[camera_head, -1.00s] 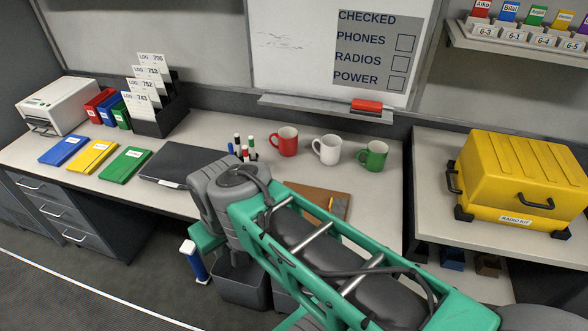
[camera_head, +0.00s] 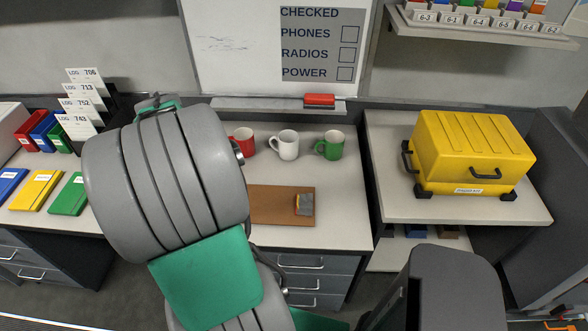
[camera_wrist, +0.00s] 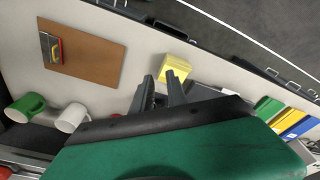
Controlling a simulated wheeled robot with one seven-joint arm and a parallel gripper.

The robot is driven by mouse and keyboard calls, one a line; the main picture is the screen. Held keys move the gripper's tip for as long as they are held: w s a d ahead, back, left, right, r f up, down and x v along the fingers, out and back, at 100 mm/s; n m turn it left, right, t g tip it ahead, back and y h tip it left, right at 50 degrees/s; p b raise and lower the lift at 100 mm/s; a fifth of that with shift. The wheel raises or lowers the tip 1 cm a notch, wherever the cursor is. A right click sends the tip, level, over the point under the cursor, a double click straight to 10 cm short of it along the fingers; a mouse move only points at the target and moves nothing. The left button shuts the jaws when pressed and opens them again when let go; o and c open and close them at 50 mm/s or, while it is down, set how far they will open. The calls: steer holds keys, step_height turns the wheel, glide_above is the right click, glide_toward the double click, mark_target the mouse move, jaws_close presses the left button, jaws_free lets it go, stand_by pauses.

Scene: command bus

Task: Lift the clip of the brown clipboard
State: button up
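The brown clipboard (camera_head: 275,205) lies flat on the desk, with its metal clip (camera_head: 304,204) at the right end. My arm hides part of its left side. In the wrist view the clipboard (camera_wrist: 95,50) is at the upper left, its clip (camera_wrist: 50,47) at the left edge, lying down against the board as far as I can tell. My gripper (camera_wrist: 160,78) is open, its two dark fingers apart with nothing between them. It is off to the side of the board away from the clip. My arm hides the gripper in the head view.
A yellow note block (camera_wrist: 175,68) is just beyond my fingertips. Red (camera_head: 243,141), white (camera_head: 286,145) and green (camera_head: 330,145) mugs stand behind the clipboard. A yellow radio kit case (camera_head: 472,150) stands on the right desk. Binders (camera_head: 70,195) lie at the left.

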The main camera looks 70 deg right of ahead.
steer(key=s+d+f+m+p, duration=0.2)
steer(key=s+d+f+m, duration=0.15)
steer(key=s+d, duration=0.85)
steer(key=m+g+y, duration=0.1)
steer(key=m, duration=0.2)
glide_toward(298, 199)
steer(key=shift+p, duration=0.4)
steer(key=shift+w+f+b, duration=0.1)
steer(key=shift+f+b, duration=2.5)
steer(key=shift+f, duration=1.35)
steer(key=shift+c, duration=0.4)
jaws_close()
